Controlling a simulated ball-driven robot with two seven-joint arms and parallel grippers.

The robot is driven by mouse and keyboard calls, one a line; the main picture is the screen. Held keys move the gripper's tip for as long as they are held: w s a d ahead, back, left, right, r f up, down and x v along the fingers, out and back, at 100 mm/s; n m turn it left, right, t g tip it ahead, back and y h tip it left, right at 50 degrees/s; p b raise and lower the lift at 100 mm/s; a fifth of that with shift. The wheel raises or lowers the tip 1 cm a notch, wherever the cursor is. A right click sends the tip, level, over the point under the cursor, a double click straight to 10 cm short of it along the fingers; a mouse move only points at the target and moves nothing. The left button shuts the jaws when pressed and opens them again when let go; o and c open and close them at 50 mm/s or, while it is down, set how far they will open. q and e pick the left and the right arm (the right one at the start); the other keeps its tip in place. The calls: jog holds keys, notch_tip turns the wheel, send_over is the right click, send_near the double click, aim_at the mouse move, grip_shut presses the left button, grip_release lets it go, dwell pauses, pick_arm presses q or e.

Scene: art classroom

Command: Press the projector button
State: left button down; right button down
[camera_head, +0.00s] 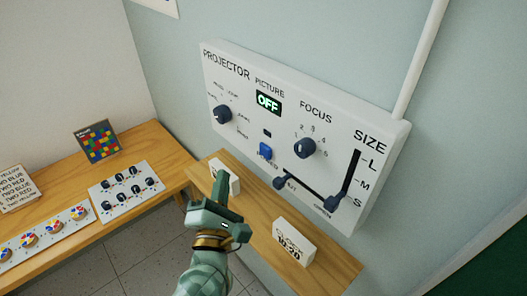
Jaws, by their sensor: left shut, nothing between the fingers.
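The projector panel (235,90) is a white box on the wall, labelled PROJECTOR. Its PICTURE display (268,102) reads OFF in green. A blue button (265,151) sits on the panel's lower middle, below a small dark slot. My left gripper (221,177) is shut and empty, pointing up toward the panel. In the picture it is below and left of the blue button, apart from it, and nothing hides the button. My right gripper is not in view.
The panel also has a left knob (222,114), a focus knob (304,148) and a size lever (333,201). Below it, a wooden shelf (335,270) holds a white block (294,243) and another partly behind my gripper. A wooden table (135,143) with boards of knobs stands left.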

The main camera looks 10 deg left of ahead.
aim_at(265, 151)
pick_arm(q)
jog(key=w+d, duration=0.5)
jog(key=w, duration=0.1)
jog(key=shift+w+b, duration=0.25)
jog(key=shift+b, duration=0.2)
jog(key=shift+d, duration=0.1)
dwell(1.7)
jog(key=shift+w+d, duration=0.25)
jog(key=shift+w, duration=0.1)
